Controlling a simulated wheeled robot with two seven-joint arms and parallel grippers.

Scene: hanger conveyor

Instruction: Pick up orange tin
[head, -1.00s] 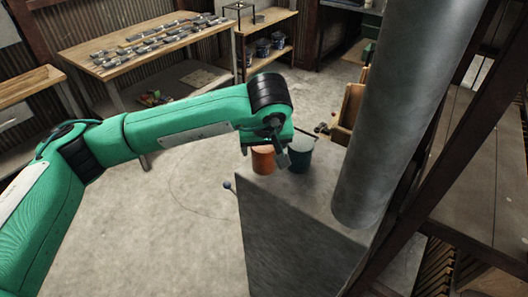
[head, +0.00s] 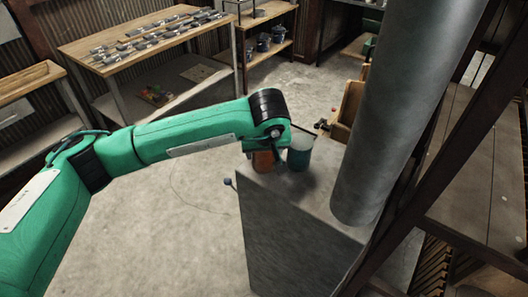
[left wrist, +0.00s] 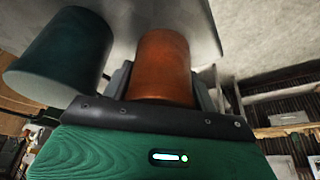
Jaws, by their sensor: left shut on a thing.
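The orange tin (head: 262,160) stands near the far left edge of the grey pedestal top, partly hidden by my left gripper. In the left wrist view the orange tin (left wrist: 164,66) sits between the two fingers. My left gripper (head: 272,158) is shut on the orange tin from above; it also shows in the left wrist view (left wrist: 163,88), a finger on each side. A dark green tin (head: 300,152) stands just right of the orange one, and it is large at the left of the wrist view (left wrist: 60,55). My right gripper is not in view.
The grey pedestal (head: 290,230) has a thick grey pipe (head: 395,110) rising at its right. A workbench (head: 140,42) with several metal parts stands behind. Open concrete floor (head: 150,230) lies left of the pedestal. A dark metal frame is at the right.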

